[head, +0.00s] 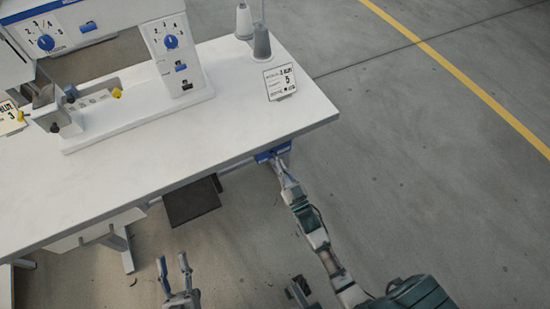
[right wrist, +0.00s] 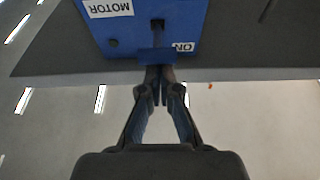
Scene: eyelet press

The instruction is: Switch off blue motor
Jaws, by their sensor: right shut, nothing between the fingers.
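The blue motor box (head: 272,152) hangs under the right front edge of the white table. In the right wrist view the blue motor box (right wrist: 190,28) fills the top, with a "MOTOR" label, an "ON" label and a dark slot. A blue switch lever (right wrist: 157,56) stands out at the slot's lower end. My right gripper (right wrist: 160,72) is shut and empty, its fingertips at the lever; I cannot tell whether they touch it. In the head view my right gripper (head: 281,166) is at the box. My left gripper (head: 174,264) is open and empty in front of the table.
A dark pedal (head: 191,201) is below the table. The floor at right is clear.

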